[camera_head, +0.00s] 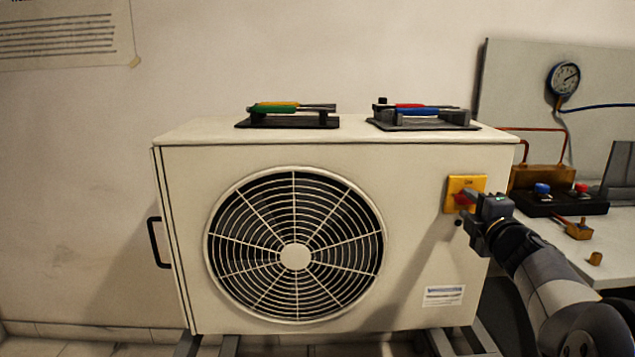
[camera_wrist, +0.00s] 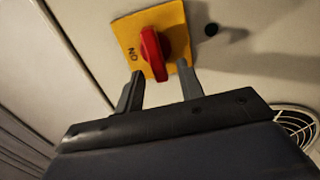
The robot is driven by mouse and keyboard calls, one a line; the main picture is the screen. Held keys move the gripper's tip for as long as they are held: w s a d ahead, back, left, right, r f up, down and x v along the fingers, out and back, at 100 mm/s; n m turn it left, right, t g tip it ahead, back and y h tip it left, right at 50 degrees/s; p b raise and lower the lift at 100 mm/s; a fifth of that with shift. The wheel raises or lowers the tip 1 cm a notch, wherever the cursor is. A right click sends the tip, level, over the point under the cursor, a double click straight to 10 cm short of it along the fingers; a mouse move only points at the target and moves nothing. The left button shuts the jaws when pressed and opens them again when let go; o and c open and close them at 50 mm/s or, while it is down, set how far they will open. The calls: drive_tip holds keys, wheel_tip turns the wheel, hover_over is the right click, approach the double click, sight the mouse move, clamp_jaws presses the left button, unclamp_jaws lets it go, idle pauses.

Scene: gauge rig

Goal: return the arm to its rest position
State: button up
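My gripper (camera_head: 474,222) is at the right front of the cream outdoor unit (camera_head: 420,175), close to a yellow switch plate (camera_head: 466,183) with a red rotary knob (camera_head: 461,199). In the wrist view, the two dark fingers of my gripper (camera_wrist: 161,92) are spread apart, one on each side of the lower end of the red knob (camera_wrist: 153,55). I cannot tell whether they touch it. The yellow plate (camera_wrist: 172,22) is marked "ON". My arm reaches in from the lower right, extended toward the unit.
Two dark holders with coloured-handled tools (camera_head: 290,118) (camera_head: 424,118) stand on top of the unit. At right, a bench (camera_head: 615,240) carries a black box with blue and red knobs (camera_head: 560,203) and brass pieces. A blue gauge (camera_head: 563,79) hangs on the panel behind. The left floor is clear.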

drive_tip(key=shift+w+a, duration=0.1)
drive_tip(key=shift+w, duration=0.9)
drive_tip(key=shift+r+m+p, duration=0.3)
drive_tip(key=shift+m+p, duration=0.2)
drive_tip(key=shift+p, duration=0.05)
drive_tip(key=shift+s+r+m+p, duration=0.15)
drive_tip(key=shift+m+p, duration=0.2)
drive_tip(key=shift+m, duration=0.25)
drive_tip(key=shift+m+p, duration=0.6)
drive_tip(key=shift+m, duration=0.7)
